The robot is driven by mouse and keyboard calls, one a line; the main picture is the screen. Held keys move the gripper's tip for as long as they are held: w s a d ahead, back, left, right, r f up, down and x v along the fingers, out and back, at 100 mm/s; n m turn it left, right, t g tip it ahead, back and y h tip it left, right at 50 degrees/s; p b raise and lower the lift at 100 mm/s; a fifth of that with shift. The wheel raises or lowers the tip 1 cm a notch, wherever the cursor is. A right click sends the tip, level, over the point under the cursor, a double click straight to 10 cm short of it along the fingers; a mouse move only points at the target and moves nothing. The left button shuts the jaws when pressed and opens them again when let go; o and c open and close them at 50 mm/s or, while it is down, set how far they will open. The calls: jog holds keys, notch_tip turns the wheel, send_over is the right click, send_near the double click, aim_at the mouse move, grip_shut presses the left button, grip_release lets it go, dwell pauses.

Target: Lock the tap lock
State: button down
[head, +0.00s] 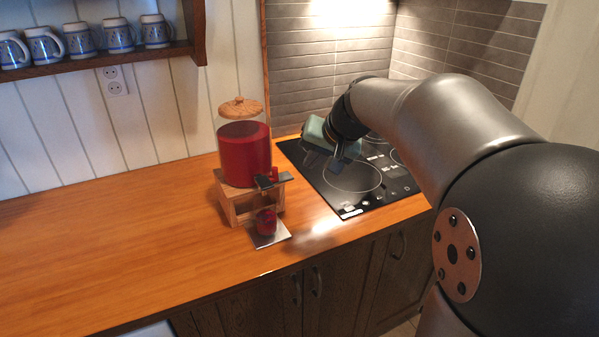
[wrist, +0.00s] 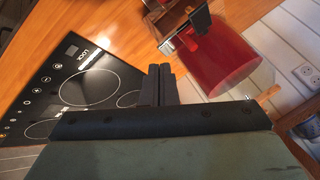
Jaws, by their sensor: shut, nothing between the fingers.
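A drink dispenser (head: 243,155) with a red-filled jar and a wooden lid stands on a wooden stand on the counter. Its tap (head: 273,175) is at the lower front, with dark and grey flat parts around a small red piece. In the wrist view the tap's dark part (wrist: 198,21) shows at the top, against the red jar (wrist: 220,60). My gripper (head: 334,166) is to the right of the dispenser, above the cooktop, apart from the tap. In the wrist view its two dark fingers (wrist: 159,72) are together and empty. I cannot tell the lock's exact position.
The black cooktop (head: 350,200) lies under my gripper. A shelf (head: 110,58) with several blue-white mugs hangs at the upper left. The counter's left side is clear.

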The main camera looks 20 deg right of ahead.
jog(key=shift+v, duration=2.05)
